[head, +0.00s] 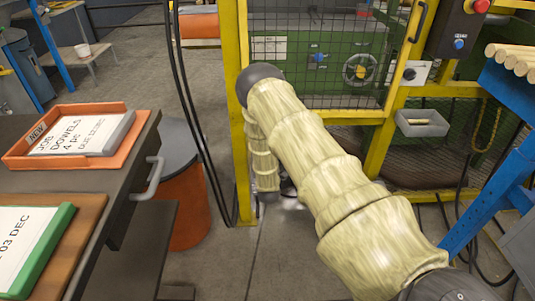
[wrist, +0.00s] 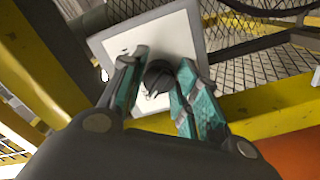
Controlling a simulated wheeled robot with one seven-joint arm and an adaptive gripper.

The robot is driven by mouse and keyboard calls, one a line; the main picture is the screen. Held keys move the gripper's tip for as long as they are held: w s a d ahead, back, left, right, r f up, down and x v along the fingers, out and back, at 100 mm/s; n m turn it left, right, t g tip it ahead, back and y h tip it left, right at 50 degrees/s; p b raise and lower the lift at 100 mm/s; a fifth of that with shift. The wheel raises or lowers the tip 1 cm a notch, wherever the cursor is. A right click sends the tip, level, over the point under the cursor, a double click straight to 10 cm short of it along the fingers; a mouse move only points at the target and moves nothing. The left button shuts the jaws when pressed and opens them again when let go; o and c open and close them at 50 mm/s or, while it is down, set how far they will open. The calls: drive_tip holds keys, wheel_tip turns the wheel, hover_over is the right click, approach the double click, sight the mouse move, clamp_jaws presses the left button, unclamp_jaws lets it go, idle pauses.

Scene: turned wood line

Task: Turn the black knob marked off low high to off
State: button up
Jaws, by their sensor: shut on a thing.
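In the wrist view a round black knob (wrist: 158,78) sits on a pale square plate (wrist: 115,45). My gripper (wrist: 160,74) has its teal-padded fingers on either side of the knob and is shut on it. The knob's markings and pointer are too small and partly covered to read. In the head view my arm hides my gripper. A white plate (head: 421,67) with a small dark knob (head: 408,74) shows on the yellow frame at the right there, with no gripper at it.
Yellow posts (head: 243,190) and wire mesh (head: 345,15) stand around the arm. A grey tray (head: 422,130) and a control box with a red button (head: 481,6) are at the right. An orange bin (head: 188,215) and a dark table (head: 100,185) stand left. Black cables hang near the left post.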

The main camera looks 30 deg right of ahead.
drive_tip(key=shift+n, duration=0.4)
drive_tip(key=o, duration=1)
drive_tip(key=v, duration=1.2)
drive_tip(key=shift+s, duration=0.15)
